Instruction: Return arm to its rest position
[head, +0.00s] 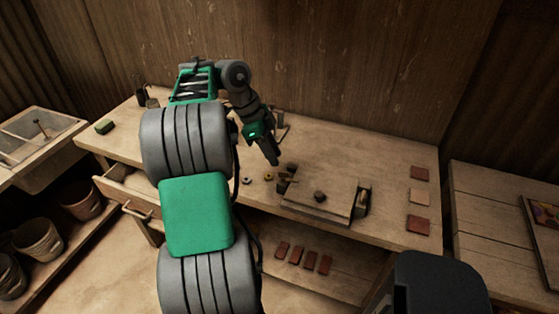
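My gripper (273,157) is at the end of my grey and green arm, which reaches over the wooden workbench (385,160). It points downward, above the bench behind and to the left of the tile press (318,205). The fingers look dark and narrow. The picture is too small to tell whether they are open or shut, or whether anything is between them. The press has a flat pale plate with a dark knob on top. My arm hides part of the bench's left side.
Reddish tiles (418,224) and a paler one (418,196) lie at the bench's right end. Several tiles (296,255) lie on the lower shelf. A drawer (128,195) stands open at left. A sink (35,140) and buckets (38,238) are at far left. A side table (490,215) stands at right.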

